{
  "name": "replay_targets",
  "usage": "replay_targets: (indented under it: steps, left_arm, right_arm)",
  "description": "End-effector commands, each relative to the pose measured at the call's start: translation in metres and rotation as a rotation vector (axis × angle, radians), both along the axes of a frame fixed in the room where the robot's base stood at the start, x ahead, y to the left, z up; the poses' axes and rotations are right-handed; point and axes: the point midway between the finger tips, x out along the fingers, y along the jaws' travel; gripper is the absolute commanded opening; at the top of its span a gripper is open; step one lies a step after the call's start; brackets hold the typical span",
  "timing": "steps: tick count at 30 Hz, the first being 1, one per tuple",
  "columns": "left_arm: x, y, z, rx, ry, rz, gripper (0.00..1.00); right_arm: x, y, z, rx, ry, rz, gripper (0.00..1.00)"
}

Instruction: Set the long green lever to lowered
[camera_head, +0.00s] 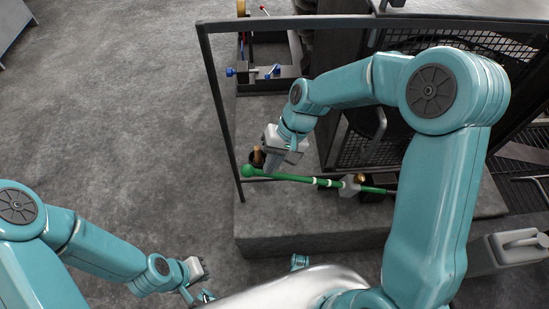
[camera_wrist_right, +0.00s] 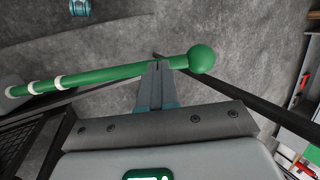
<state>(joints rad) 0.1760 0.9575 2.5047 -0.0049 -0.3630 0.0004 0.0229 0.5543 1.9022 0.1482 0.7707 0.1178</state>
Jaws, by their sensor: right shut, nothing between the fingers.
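The long green lever (camera_head: 295,178) has a green ball at its left end and white bands along its rod. It lies close to level in the head view and runs right to a grey and brass pivot (camera_head: 353,183). In the right wrist view the lever's rod (camera_wrist_right: 110,74) crosses in front of the camera, with the ball at its right end. My right gripper (camera_head: 273,160) is shut and empty. Its fingertips (camera_wrist_right: 158,66) overlap the rod just beside the ball; I cannot tell whether they touch. My left gripper (camera_head: 198,275) is low at the left, away from the lever; its fingers are unclear.
A dark metal frame post (camera_head: 222,115) stands left of the lever, with a top rail. A mesh guard (camera_head: 390,150) is behind the lever. A device with blue knobs (camera_head: 262,72) sits at the back. The grey plinth (camera_head: 300,240) has an edge in front; open floor lies left.

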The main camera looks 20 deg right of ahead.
Motion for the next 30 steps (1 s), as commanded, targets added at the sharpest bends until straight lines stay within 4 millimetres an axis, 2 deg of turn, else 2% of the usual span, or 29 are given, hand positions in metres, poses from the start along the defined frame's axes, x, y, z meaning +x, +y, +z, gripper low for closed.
replay_targets:
  steps: [7,10,17,21,24,30]
  left_arm:
    - [0.0,0.0,0.0,0.0,0.0,0.0,0.0]
    - [0.0,0.0,-0.001,0.0,0.0,0.0,0.0]
    - [0.0,0.0,-0.013,0.0,0.0,0.0,0.0]
    - [0.0,0.0,-0.038,0.0,0.0,0.0,0.0]
    - [0.0,0.0,-0.052,0.0,0.0,0.0,0.0]
    - [0.0,0.0,-0.065,0.0,0.0,0.0,0.0]
  right_arm:
    - [0.0,0.001,-0.001,-0.003,0.002,0.0,0.0]
    - [0.001,0.006,-0.013,-0.03,0.013,0.003,0.0]
    - [0.008,0.032,-0.077,-0.177,0.056,0.008,0.0]
    - [0.011,0.042,-0.123,-0.212,0.063,0.002,0.0]
    - [0.013,0.047,-0.147,-0.21,0.062,0.001,0.0]
    - [0.014,0.051,-0.172,-0.208,0.061,0.001,0.0]
